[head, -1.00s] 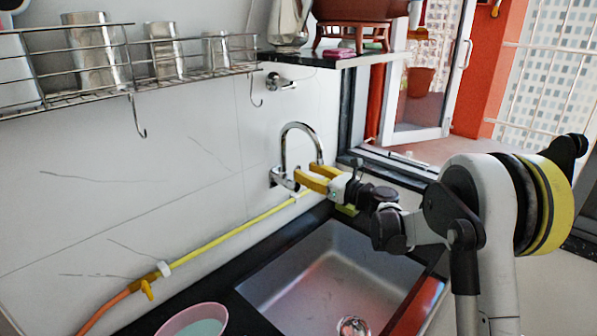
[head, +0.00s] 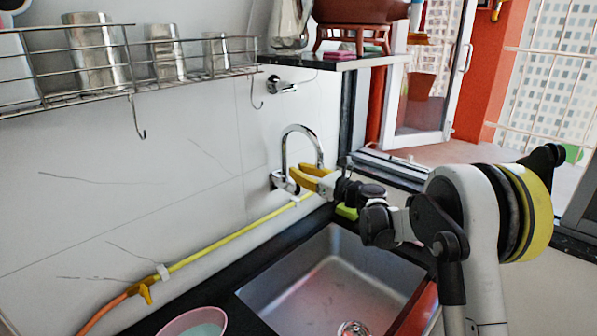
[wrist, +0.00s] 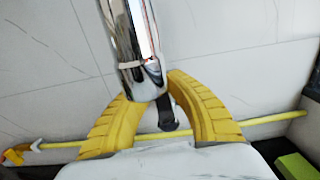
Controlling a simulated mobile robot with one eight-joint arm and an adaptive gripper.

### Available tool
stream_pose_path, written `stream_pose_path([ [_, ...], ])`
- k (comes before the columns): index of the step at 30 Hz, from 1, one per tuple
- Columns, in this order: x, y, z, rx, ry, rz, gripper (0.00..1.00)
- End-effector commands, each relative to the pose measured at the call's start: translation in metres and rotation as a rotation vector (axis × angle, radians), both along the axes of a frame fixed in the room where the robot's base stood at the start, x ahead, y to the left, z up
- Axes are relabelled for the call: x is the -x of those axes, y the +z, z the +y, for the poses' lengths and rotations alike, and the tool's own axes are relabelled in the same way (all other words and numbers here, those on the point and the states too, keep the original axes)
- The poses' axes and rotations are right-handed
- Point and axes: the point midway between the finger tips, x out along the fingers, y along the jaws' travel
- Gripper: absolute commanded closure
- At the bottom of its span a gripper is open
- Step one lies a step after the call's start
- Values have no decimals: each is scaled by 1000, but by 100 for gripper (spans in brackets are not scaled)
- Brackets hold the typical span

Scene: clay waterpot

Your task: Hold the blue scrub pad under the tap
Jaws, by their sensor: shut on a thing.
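The chrome tap (head: 302,130) is on the white wall above the sink. My gripper's yellow fingers (head: 308,180) are just below the spout's open end in the head view. In the wrist view the spout (wrist: 140,60) comes down across the fingers (wrist: 158,95) and hides the left fingertip. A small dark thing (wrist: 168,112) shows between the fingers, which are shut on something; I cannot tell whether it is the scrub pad. No blue pad is plainly visible. No water is seen running.
The steel sink (head: 330,270) lies below. A yellow-green block (head: 346,212) sits on the black counter behind it. A pink bowl (head: 172,326) stands at the front left. A yellow hose (head: 235,235) runs along the wall. A wire rack (head: 60,100) and a dark shelf (head: 330,62) are above.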

Motion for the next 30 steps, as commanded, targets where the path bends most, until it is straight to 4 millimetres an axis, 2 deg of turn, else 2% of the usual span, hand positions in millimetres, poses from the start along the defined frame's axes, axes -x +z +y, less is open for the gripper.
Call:
stream_pose_path([
  [9, -14, -2, -14, -182, 0, 184, 100],
  [19, -15, -3, -15, -209, 0, 210, 100],
  [20, -16, -3, -15, -209, 0, 210, 80],
  [22, -15, -3, -15, -209, 0, 210, 59],
  [30, -15, -3, -15, -208, 0, 209, 59],
])
